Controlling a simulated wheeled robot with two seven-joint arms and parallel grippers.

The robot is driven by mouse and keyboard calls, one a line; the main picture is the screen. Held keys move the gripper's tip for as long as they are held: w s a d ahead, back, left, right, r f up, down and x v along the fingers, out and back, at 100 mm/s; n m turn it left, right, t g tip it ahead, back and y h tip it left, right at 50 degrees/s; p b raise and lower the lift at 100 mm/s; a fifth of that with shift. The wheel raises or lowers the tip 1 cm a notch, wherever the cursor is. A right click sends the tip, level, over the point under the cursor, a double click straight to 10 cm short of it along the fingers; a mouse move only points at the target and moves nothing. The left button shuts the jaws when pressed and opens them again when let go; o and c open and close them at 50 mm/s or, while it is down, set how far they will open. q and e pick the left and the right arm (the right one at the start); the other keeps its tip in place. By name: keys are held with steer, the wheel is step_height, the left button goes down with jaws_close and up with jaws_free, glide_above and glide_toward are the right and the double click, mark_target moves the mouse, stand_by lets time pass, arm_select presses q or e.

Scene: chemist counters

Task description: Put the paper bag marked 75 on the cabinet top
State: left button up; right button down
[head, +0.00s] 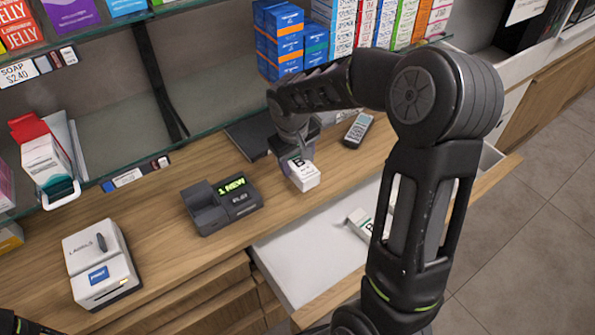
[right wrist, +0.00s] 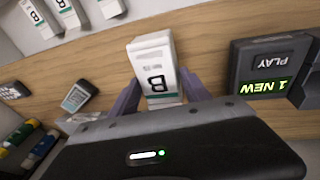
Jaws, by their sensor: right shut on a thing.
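My right gripper (head: 296,158) is shut on a white box (head: 304,176) with a black letter B on it. In the right wrist view the box (right wrist: 153,60) sits between the two fingers (right wrist: 158,88), its far end sticking out beyond them. In the head view it is over the wooden counter (head: 160,222), near the open drawer; I cannot tell whether it touches the wood. I see no paper bag marked 75 in either view. I cannot make out which surface is the cabinet top. My left gripper is not in view.
The open drawer (head: 300,255) holds similar white boxes (head: 360,222). A dark device reading "1 NEW" (head: 222,205), a label printer (head: 100,265) and a handset (head: 357,130) stand on the counter. A glass shelf with several coloured boxes (head: 279,40) runs above. Counter between printer and device is clear.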

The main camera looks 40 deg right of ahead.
mark_target(296, 165)
steer(key=shift+s+a+b+x, duration=0.15)
steer(key=shift+b+x, duration=0.35)
steer(key=shift+x, duration=0.4)
steer(key=shift+s+a+b+x, duration=0.15)
steer(key=shift+b+x, duration=0.3)
steer(key=shift+x, duration=0.4)
steer(key=shift+f, duration=0.15)
steer(key=shift+f, duration=0.2)
steer(key=c, duration=0.5)
jaws_free()
steer(key=shift+r, duration=0.15)
steer(key=shift+r, duration=0.1)
steer(key=shift+r, duration=0.25)
steer(key=p+v, duration=0.4)
steer(key=v, duration=0.2)
steer(key=shift+r, duration=0.1)
steer(key=shift+v, duration=2.65)
steer(key=shift+a, duration=0.15)
